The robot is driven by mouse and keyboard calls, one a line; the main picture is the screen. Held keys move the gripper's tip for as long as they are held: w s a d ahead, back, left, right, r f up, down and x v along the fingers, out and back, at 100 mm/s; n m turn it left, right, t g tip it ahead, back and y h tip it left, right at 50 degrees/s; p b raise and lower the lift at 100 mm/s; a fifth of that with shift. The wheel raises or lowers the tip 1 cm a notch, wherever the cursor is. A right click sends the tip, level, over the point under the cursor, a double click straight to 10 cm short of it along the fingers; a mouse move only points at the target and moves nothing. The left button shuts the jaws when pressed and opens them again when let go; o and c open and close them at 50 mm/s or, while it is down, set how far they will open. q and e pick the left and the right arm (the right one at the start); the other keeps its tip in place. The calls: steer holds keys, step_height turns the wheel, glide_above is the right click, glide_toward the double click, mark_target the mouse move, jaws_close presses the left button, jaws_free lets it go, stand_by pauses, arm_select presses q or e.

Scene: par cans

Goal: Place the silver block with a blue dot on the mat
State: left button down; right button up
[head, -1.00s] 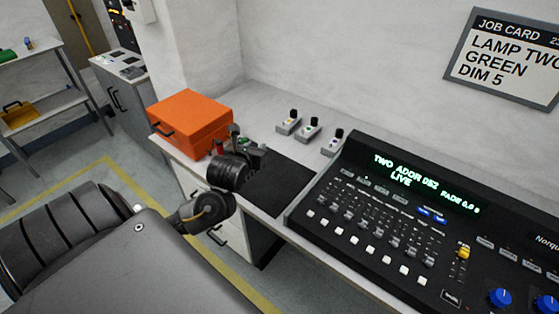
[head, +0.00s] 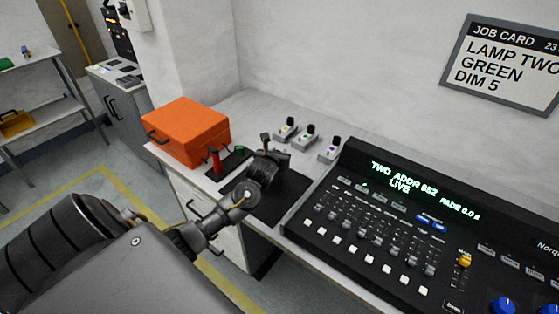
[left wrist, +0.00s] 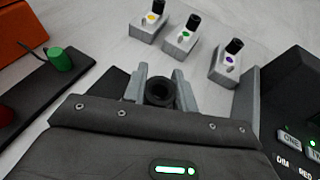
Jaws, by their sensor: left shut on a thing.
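My left gripper (head: 272,152) is above the far part of the black mat (head: 287,196). In the left wrist view its fingers (left wrist: 160,88) are shut on a dark round post (left wrist: 160,93). The body below that post is hidden, so I cannot see a blue dot or whether it touches the mat. Three silver blocks with black posts stand behind the mat: one with a yellow dot (left wrist: 148,30), one with a green dot (left wrist: 180,46) and one with a purple dot (left wrist: 227,68). My right gripper is not in view.
An orange case (head: 190,133) stands on the left of the desk. Beside it a dark plate carries a red post (head: 216,160) and a green knob (head: 239,150). The lighting console (head: 380,230) borders the mat on the right. White desk behind the blocks is clear.

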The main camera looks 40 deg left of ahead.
arm_select(q)
steer(key=shift+w+f, duration=0.55)
steer(key=shift+f+p, duration=0.3)
steer(key=shift+f, duration=1.2)
steer(key=c, duration=1.6)
jaws_free()
steer(key=shift+f, duration=0.25)
steer(key=o, duration=0.5)
steer(key=shift+s, duration=0.1)
steer(key=shift+r, duration=0.25)
steer(key=v, duration=1.2)
steer(key=shift+f+p, duration=0.1)
steer(key=shift+p, duration=0.3)
